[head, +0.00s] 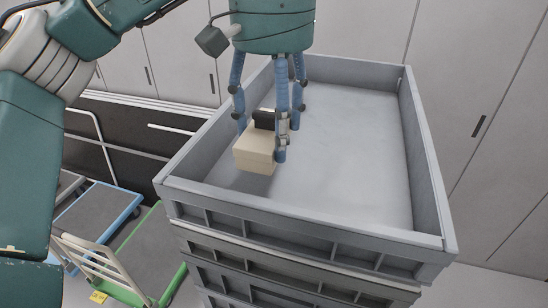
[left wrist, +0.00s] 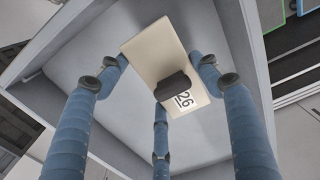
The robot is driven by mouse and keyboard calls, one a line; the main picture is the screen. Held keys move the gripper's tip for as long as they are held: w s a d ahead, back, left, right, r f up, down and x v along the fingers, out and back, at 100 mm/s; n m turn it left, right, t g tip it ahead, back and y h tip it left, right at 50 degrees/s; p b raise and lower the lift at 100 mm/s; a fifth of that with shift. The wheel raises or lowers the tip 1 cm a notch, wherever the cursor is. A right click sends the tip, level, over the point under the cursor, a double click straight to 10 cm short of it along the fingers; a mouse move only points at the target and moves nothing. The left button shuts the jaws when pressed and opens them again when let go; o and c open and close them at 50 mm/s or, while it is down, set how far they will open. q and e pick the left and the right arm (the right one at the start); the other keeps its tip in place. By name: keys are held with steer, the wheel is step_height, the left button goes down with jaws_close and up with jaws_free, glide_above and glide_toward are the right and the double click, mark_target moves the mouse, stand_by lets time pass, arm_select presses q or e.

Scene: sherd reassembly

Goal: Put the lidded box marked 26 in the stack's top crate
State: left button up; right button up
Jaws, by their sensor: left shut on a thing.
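The lidded box (head: 254,154) is cream-coloured with a black handle on its lid. In the left wrist view the box (left wrist: 150,48) shows a white label reading 26 beside the handle. My left gripper (head: 268,136) points down from above, its blue fingers shut around the box. The box is within the walls of the stack's top crate (head: 300,232), in its left part near the left wall. A soft shadow lies under it; I cannot tell whether its underside touches the crate floor. My right gripper is not in view.
The top crate is grey, open and otherwise empty, with free floor (head: 355,150) to the right of the box. More grey crates (head: 290,280) are stacked below it. A green-framed trolley (head: 130,265) and a blue-framed one (head: 95,215) stand at the left. Pale cabinets line the back.

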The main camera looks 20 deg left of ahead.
mark_target(273, 133)
arm_select(q)
step_height(273, 133, down, 3)
steer(key=shift+s+r, duration=0.1)
steer(key=shift+s, duration=0.05)
step_height(273, 133, down, 3)
steer(key=shift+f+p, duration=0.2)
steer(key=shift+p, duration=0.1)
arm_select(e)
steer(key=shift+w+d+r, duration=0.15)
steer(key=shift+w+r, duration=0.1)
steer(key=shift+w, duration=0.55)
arm_select(q)
steer(key=o, duration=1.2)
steer(key=shift+s+d, duration=0.1)
steer(key=shift+s, duration=0.05)
steer(key=shift+f, duration=0.1)
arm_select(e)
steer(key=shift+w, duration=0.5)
arm_select(q)
step_height(273, 133, up, 12)
steer(key=shift+r, duration=0.1)
